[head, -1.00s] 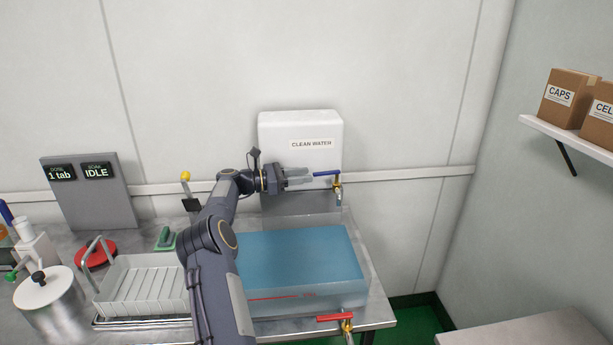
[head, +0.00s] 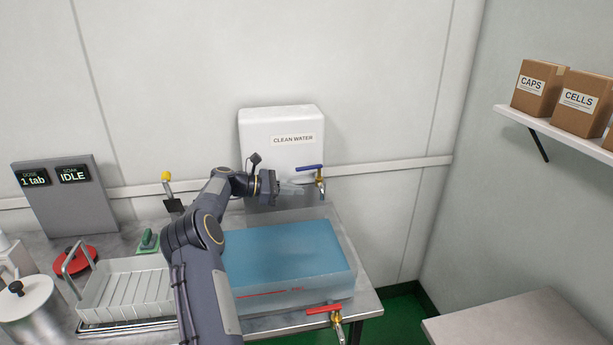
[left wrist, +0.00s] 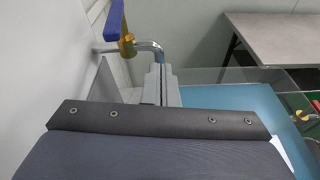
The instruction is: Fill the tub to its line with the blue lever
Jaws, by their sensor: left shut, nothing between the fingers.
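The blue lever (head: 309,167) sits on a brass tap under the white clean water tank (head: 281,140) and points left along the wall. The lever also shows in the left wrist view (left wrist: 114,22), clear of the fingers. My left gripper (head: 298,188) is shut and empty, just below and left of the lever. Its fingers (left wrist: 162,85) show in the wrist view below the spout (left wrist: 150,47). The clear tub (head: 345,283) stands under the tap, holding blue water. A red line (head: 262,294) marks its front wall; the water surface looks close to it. I cannot tell whether water is running.
A red lever (head: 323,309) is on a drain tap at the tub's front right. A shelf with boxes (head: 537,88) is at right.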

